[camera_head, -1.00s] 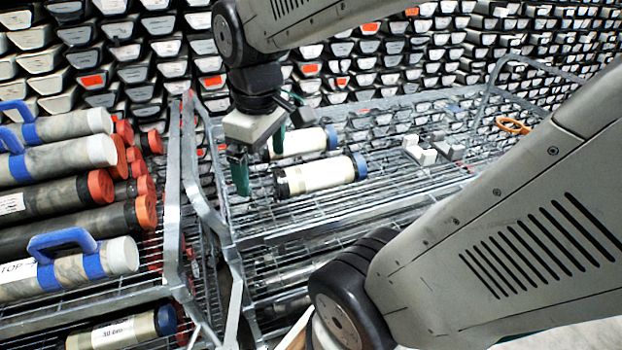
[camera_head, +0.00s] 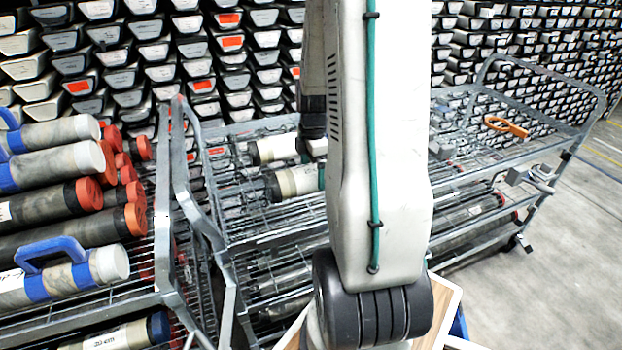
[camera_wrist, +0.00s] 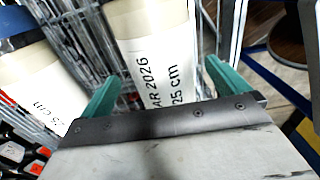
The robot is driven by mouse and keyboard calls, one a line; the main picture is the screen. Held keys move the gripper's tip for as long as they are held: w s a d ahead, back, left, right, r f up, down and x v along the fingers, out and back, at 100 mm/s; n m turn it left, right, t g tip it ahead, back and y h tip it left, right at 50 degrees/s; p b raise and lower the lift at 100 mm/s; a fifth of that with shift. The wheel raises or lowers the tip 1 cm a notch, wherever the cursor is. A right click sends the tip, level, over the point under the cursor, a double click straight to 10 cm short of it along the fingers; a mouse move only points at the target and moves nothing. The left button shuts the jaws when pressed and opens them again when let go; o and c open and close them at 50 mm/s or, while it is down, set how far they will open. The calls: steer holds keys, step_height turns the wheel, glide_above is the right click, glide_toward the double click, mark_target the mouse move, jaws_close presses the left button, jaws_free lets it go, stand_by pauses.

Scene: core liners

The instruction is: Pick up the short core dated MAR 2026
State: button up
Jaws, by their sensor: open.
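In the wrist view a white core liner (camera_wrist: 155,50) lies lengthwise between my fingers. Its label reads "AR 2026" and "25 cm"; the start of the month is cut off. My gripper (camera_wrist: 163,72) is open, with one green finger on each side of this core and gaps beside it. A second white core (camera_wrist: 40,85) with a blue cap lies to its left, also marked "25 cm". In the head view two short cores lie on the wire cart, a farther one (camera_head: 275,149) and a nearer one (camera_head: 297,181). My arm hides their right ends and my gripper there.
A rack of longer cores with red and white caps (camera_head: 50,160) stands at the left. The wire cart (camera_head: 255,225) has raised side rails. An orange-handled object (camera_head: 505,126) lies at its right end. Stacked core trays (camera_head: 230,60) fill the back wall. Open floor (camera_head: 570,240) is at the right.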

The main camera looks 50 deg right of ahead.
steer(key=f, duration=0.4)
steer(key=shift+a+f, duration=0.3)
steer(key=shift+f, duration=0.05)
steer(key=shift+w+r, duration=0.1)
steer(key=c, duration=2.1)
